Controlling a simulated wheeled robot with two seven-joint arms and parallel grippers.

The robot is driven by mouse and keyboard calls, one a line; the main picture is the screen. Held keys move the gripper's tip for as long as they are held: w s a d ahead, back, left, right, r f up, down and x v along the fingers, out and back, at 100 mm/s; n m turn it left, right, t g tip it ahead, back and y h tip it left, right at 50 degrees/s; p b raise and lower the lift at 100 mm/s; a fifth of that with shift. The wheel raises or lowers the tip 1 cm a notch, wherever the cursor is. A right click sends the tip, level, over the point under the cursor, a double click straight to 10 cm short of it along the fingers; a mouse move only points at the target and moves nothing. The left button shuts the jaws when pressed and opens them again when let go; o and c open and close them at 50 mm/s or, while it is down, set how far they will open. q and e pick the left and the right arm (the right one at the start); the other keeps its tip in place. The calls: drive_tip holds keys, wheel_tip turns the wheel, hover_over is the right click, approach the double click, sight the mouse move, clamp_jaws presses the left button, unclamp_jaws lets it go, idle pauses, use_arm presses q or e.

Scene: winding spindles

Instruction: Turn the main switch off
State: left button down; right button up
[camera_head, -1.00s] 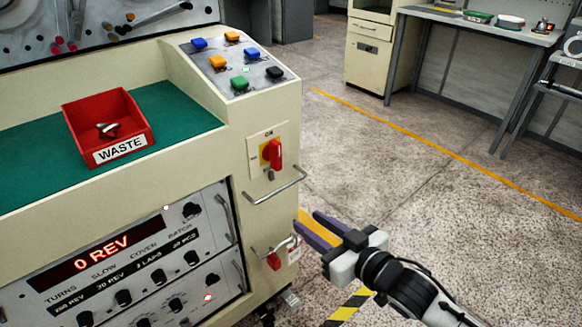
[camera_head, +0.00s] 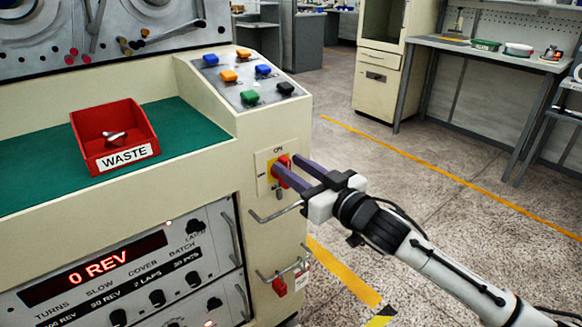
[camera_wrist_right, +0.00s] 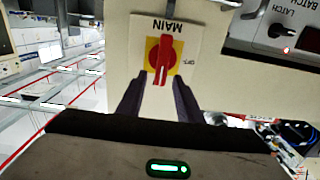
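The main switch (camera_wrist_right: 162,60) is a red handle on a yellow and red plate, on the end face of the cream machine. In the right wrist view its handle lies in line with the label's upright, the word MAIN upside down above it. In the head view the switch (camera_head: 283,161) is partly hidden by my right gripper. My right gripper (camera_head: 284,168) has its two dark fingers apart, at the switch. In the wrist view the fingers (camera_wrist_right: 156,85) stand on either side of the handle's lower end, with gaps showing. My left gripper is not in view.
Below the switch a metal bar handle (camera_head: 276,212) sticks out from the panel. A red lockout-like piece (camera_head: 279,286) hangs lower. Coloured buttons (camera_head: 250,97) sit on top, and a red WASTE bin (camera_head: 107,125) stands left. Open floor lies right.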

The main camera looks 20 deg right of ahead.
drive_tip(key=shift+w+a, duration=0.2)
drive_tip(key=shift+w, duration=0.3)
clamp_jaws()
